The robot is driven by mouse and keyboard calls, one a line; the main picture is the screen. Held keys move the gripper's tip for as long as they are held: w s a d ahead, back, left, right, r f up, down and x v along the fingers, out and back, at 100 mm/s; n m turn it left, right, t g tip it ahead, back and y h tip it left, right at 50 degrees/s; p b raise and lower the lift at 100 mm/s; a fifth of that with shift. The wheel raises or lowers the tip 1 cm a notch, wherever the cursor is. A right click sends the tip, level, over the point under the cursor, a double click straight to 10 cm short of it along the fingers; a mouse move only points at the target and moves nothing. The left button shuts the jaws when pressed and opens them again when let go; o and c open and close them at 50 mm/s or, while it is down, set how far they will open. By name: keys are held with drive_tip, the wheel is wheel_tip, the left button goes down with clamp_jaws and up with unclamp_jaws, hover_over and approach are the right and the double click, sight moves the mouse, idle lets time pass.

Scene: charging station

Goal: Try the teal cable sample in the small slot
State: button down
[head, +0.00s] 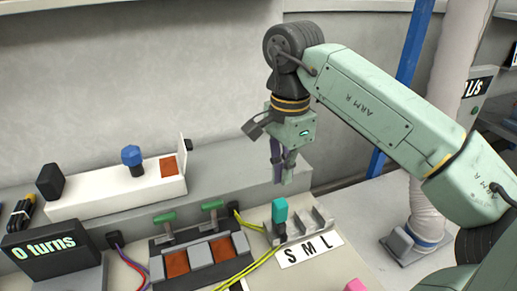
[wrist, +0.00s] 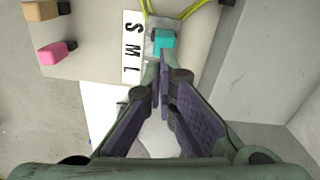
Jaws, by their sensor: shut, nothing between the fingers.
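The teal cable sample (head: 280,210) stands upright at the left, S end of the grey slot rack (head: 318,222), above a dark lower part. I cannot tell how deep it sits in the small slot. It also shows in the wrist view (wrist: 164,42), just beyond my fingertips. The white label (head: 309,249) in front of the rack reads S, M, L. My gripper (head: 287,181) is shut and empty, pointing down above and behind the rack, apart from the sample. Its fingers (wrist: 164,75) meet in the wrist view.
Yellow cables (head: 250,265) run just left of the rack. A panel with two green-handled levers (head: 213,205) stands further left, with a display (head: 52,247) reading "0 turns". Pink (wrist: 56,51) and tan (wrist: 42,10) blocks lie apart from the rack. A grey ledge runs behind.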

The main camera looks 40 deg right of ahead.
sight(280, 203)
drive_tip(key=shift+w+f, duration=0.15)
drive_tip(key=shift+w, duration=0.3)
drive_tip(key=shift+s+f+b, duration=0.2)
drive_tip(key=shift+f+b, duration=0.35)
drive_tip(key=shift+b, duration=0.1)
drive_tip(key=shift+f+b, duration=1.45)
drive_tip(key=shift+f, duration=0.8)
drive_tip(key=shift+f+b, duration=0.45)
drive_tip(key=shift+f, duration=0.1)
drive_tip(key=shift+a+r, duration=0.1)
drive_tip(key=shift+r, duration=0.05)
drive_tip(key=shift+r+p, duration=1)
drive_tip(key=shift+r, duration=0.35)
wheel_tip(280, 203, up, 7)
drive_tip(key=shift+r, duration=0.2)
